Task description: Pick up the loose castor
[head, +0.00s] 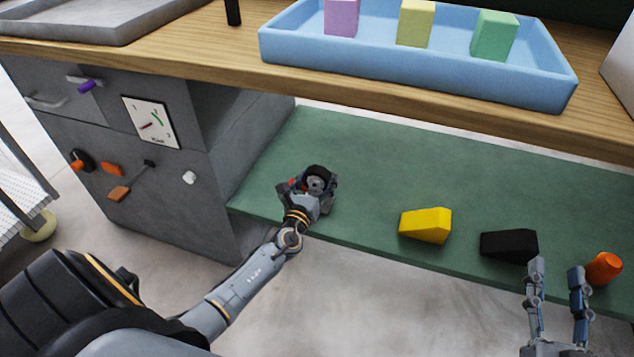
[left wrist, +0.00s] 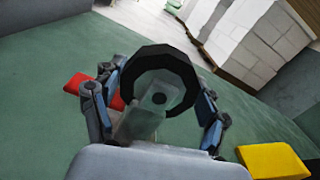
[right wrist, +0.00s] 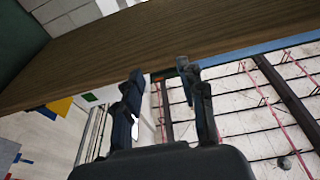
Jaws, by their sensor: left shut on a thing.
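The loose castor, a black wheel with a grey bracket, is in my left gripper (head: 312,187) over the green lower shelf. Its black wheel (head: 319,171) shows in the head view. In the left wrist view the castor (left wrist: 160,60) stands between the two fingers, which close on its sides. I cannot tell whether it touches the shelf.
The green shelf (head: 370,150) also holds a yellow block (head: 426,225), a black block (head: 508,245), an orange piece (head: 604,268) and a red block (left wrist: 82,83) beside the castor. A wooden worktop (head: 190,65) with a blue tray (head: 400,75) overhangs it. A grey cabinet (head: 190,215) stands left.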

